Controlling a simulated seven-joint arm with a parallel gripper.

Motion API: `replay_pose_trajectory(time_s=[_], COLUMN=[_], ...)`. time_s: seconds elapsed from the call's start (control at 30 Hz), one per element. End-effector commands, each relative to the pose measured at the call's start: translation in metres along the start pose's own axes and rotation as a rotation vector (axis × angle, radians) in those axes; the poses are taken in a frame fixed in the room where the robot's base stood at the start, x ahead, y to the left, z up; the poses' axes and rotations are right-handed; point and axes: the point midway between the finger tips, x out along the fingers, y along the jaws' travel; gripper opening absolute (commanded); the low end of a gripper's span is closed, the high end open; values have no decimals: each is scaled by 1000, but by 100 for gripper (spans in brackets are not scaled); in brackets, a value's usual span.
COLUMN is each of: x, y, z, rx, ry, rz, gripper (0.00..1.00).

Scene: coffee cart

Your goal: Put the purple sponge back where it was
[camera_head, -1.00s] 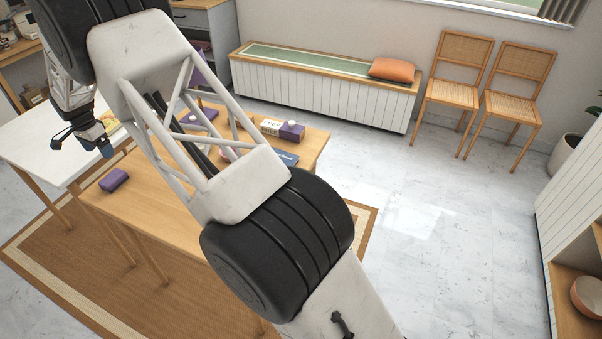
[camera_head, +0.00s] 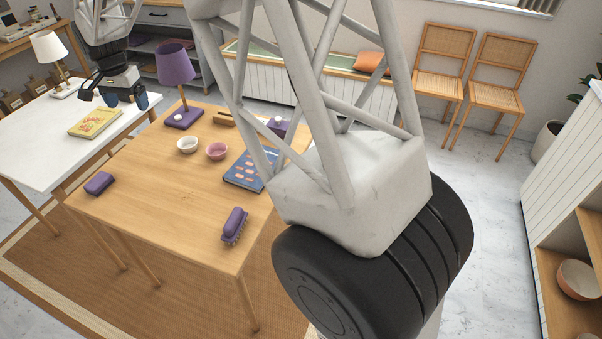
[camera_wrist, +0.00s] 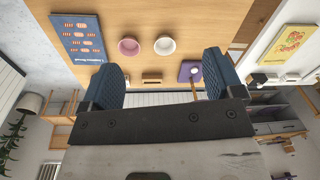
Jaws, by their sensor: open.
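A purple block (camera_head: 100,183), which looks like the sponge, lies on the left front corner of the wooden table (camera_head: 150,215). My gripper (camera_head: 125,100) is in the air towards the far side of the tables, well away from the block. In the wrist view my gripper (camera_wrist: 160,63) has its two blue fingers wide apart, with nothing between them. The purple block does not show in the wrist view. A purple brush (camera_head: 234,225) with bristles below lies near the front right edge of the same table.
On the wooden table are a purple lamp (camera_head: 175,65), a white bowl (camera_head: 187,145), a pink bowl (camera_head: 216,151) and a blue book (camera_head: 246,170). A white table (camera_head: 50,150) with a yellow book (camera_head: 95,122) adjoins at left. The table's middle front is clear.

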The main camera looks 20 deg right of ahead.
Motion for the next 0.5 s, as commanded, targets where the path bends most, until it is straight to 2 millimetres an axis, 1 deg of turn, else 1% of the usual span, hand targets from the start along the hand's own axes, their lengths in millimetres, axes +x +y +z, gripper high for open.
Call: replay_pose_trajectory(time_s=[0.03,0.1,0.27,0.5], x=[-10,-22,-45,-76], y=[15,34,77,141], z=[2,4,12,29], rx=[-10,-27,-66,-125], ry=[4,8,19,38], rz=[-4,-7,-14,-25], gripper=[86,86,86,86])
